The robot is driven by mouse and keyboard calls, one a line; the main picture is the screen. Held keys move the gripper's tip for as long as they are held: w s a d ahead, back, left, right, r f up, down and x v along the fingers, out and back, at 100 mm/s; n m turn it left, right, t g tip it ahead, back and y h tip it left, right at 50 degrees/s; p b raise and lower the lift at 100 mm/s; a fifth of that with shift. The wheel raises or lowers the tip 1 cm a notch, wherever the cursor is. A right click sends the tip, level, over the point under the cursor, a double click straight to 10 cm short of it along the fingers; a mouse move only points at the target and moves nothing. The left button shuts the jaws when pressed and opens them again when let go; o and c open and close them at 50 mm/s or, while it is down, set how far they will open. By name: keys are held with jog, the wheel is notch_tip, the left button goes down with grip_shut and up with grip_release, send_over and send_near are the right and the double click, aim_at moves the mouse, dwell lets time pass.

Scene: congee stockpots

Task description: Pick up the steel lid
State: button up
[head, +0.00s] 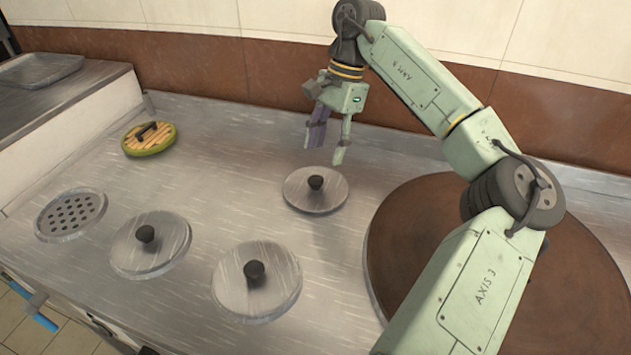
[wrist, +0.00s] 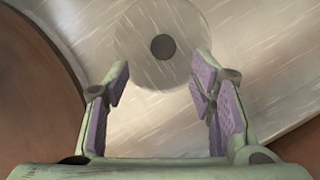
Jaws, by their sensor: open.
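A round steel lid (head: 315,201) with a dark knob lies flat on the steel counter near the middle of the head view. My gripper (head: 327,146) is above it, pointing down, open and empty. In the wrist view the same lid (wrist: 139,45) shows ahead of my gripper (wrist: 162,85), its knob between the two fingers in line but beyond the tips. No finger touches it. Two more steel lids with dark knobs lie at the front: one (head: 130,258) to the left and one (head: 230,290) nearer the middle.
A bamboo-patterned lid (head: 149,142) with a green rim lies at the back left. A perforated round plate (head: 70,215) is at the far left. A large brown disc (head: 585,290) fills the right side. A wall (head: 230,70) stands behind.

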aim_at(316, 179)
jog(key=x, duration=0.3)
jog(key=p+x, duration=0.1)
jog(key=x, duration=0.3)
jog(key=shift+a+f+p, duration=0.25)
jog(key=shift+a+p, duration=0.05)
grip_shut()
dwell(0.4)
